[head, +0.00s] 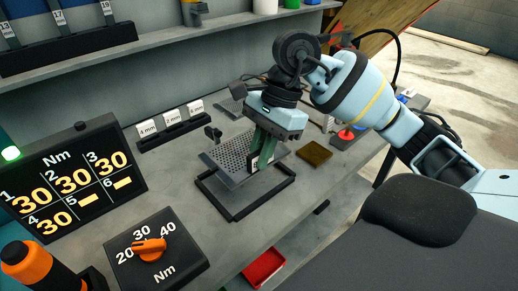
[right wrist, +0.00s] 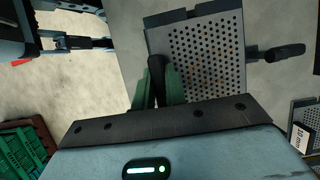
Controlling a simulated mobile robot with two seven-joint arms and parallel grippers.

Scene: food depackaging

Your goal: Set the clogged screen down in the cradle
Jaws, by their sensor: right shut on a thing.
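The clogged screen (head: 228,157) is a grey perforated plate with a dark knob handle at its far-left side. It also shows in the right wrist view (right wrist: 200,50). My right gripper (head: 262,158) reaches down with its green fingers shut on the screen's near handle; the fingers show in the right wrist view too (right wrist: 158,84). The cradle (head: 234,214) is a black square frame on the bench. The screen is over the cradle's far part and looks tilted. I cannot tell whether it touches the frame. My left gripper is not in view.
A grey bench (head: 180,185) carries a torque display (head: 72,180) and a dial box (head: 156,255) at left. Size-label cards (head: 172,117) stand behind the cradle. A brown square pad (head: 315,153) and a red button (head: 346,133) lie right of my gripper. A red bin (head: 263,268) is below.

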